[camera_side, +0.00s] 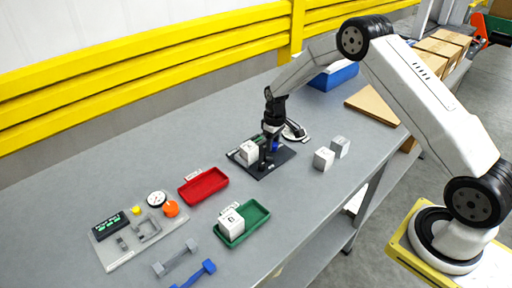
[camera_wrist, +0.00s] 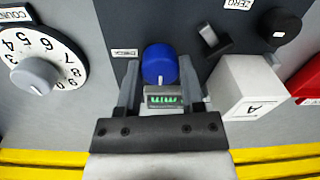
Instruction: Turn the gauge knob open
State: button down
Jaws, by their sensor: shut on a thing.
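The blue knob (camera_wrist: 160,62) sits on a dark panel (camera_wrist: 121,22), with a small green-lit display (camera_wrist: 163,100) just below it in the wrist view. A white line on the knob points down toward the display. A small label (camera_wrist: 125,53) reading CHECK is left of it. My gripper (camera_wrist: 159,76) has one finger on each side of the knob and is shut on it.
A white lettered cube (camera_wrist: 240,92) stands close to the right finger. A lever (camera_wrist: 209,38) and black knob (camera_wrist: 280,27) are beyond. A numbered dial (camera_wrist: 42,58) is at left. Red tray (camera_side: 204,187), green tray (camera_side: 262,213) and two white cubes (camera_side: 324,158) (camera_side: 341,146) stand on the bench.

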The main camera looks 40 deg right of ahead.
aim_at(274, 143)
jog(key=shift+c, duration=1.1)
grip_release()
jog(key=shift+d+r, duration=0.1)
jog(key=shift+r, duration=3.75)
jog(key=shift+s+a+r, duration=0.35)
jog(key=shift+s+r, duration=0.05)
jog(key=s+a+r+t, duration=0.1)
jog(key=s+a, duration=0.2)
jog(key=s, duration=0.5)
jog(key=s+a+r+m, duration=0.1)
jog(key=s+a+r, duration=0.1)
jog(key=s, duration=0.5)
jog(key=s+a+r+m+t, duration=0.1)
jog(key=s+a+r, duration=0.1)
jog(key=s, duration=0.6)
jog(key=shift+s+a+r+t, duration=0.15)
jog(key=shift+s+a+t, duration=0.2)
jog(key=shift+a, duration=0.55)
